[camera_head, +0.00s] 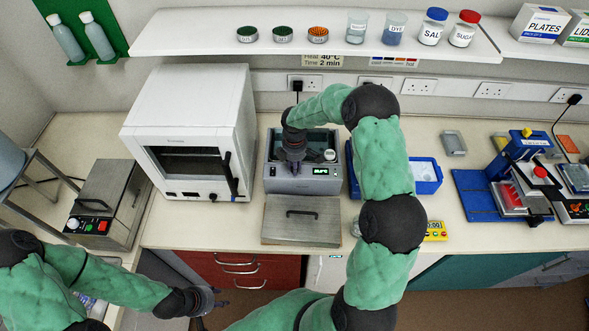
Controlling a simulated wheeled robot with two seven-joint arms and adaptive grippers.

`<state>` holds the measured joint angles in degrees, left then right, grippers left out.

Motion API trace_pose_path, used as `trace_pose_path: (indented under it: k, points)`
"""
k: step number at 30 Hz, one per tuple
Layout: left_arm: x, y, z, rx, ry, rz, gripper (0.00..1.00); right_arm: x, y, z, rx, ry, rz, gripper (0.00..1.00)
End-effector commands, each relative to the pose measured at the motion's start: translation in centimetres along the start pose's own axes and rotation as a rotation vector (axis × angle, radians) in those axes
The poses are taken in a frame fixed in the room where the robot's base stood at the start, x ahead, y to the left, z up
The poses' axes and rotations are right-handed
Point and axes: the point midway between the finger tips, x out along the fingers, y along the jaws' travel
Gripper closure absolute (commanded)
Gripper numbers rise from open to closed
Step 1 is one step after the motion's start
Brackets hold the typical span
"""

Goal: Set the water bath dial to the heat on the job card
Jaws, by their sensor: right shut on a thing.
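The water bath (273,184) is a grey open-topped box with a green lit display (320,171) on its front; the digits are too small to read. My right gripper (295,168) reaches down over the bath's front edge, left of the display. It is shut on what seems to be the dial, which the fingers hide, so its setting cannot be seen. The job card (322,60) hangs under the shelf and reads Heat 40°C, Time 2 min. My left gripper (219,297) is low in front of the bench by the red drawers, empty, its fingertips apart.
A metal lid (301,219) with a handle lies in front of the bath. A white oven (190,120) stands close on the left. A blue tray (428,175) and a yellow timer (435,231) are on the right, partly behind my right arm.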

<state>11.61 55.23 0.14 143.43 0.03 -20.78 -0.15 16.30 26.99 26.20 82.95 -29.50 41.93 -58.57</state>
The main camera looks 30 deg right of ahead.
Motion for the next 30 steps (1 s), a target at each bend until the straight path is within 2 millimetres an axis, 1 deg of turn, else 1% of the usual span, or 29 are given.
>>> trace_pose_path:
  k: [1,3,15,22,30]
  points:
    - [0.8,-0.3,0.0,0.0,0.0,0.0,0.6,0.4,0.0,0.0,0.044,0.0,0.002,1.0]
    - [1.3,-0.5,-0.1,0.0,0.0,0.0,0.6,0.3,0.1,0.0,0.111,0.001,0.003,1.0]
    - [3.6,-1.3,-0.1,0.0,0.0,0.0,0.6,0.2,0.0,0.0,0.442,0.0,0.0,1.0]
    - [4.3,-1.5,-0.2,0.0,0.0,0.0,0.6,0.1,0.0,0.0,0.558,0.0,0.001,1.0]
    - [4.5,-1.6,-0.2,0.0,0.0,0.0,0.6,0.1,0.0,0.0,0.616,0.0,0.0,1.0]
